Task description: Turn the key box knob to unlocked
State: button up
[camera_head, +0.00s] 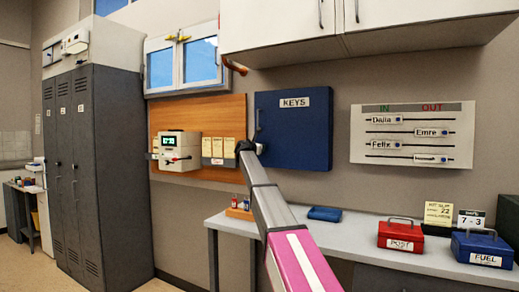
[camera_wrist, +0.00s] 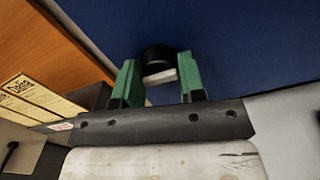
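The blue key box (camera_head: 290,155) labelled KEYS hangs on the wall, its door closed; its blue face also fills the top of the wrist view (camera_wrist: 245,45). My gripper (camera_head: 247,147) is at the lower left edge of the box in the head view and hides part of it. In the wrist view its two green fingers (camera_wrist: 159,62) stand apart, open. A dark round knob (camera_wrist: 157,54) with a pale bar on its underside shows between the fingertips, with a gap on each side. I cannot tell which setting the knob points to.
A wooden board (camera_head: 225,110) with cards (camera_head: 219,150) and a white device (camera_head: 180,150) is left of the box. An IN/OUT board (camera_head: 412,136) hangs right. Below, the desk (camera_head: 345,228) holds a red POST box (camera_head: 400,236) and a blue FUEL box (camera_head: 482,248).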

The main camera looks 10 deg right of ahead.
jog(key=shift+m, duration=0.4)
jog(key=m, duration=0.3)
jog(key=shift+m, duration=0.4)
jog(key=m, duration=1.3)
jog(key=shift+m, duration=0.3)
jog(key=o, duration=0.9)
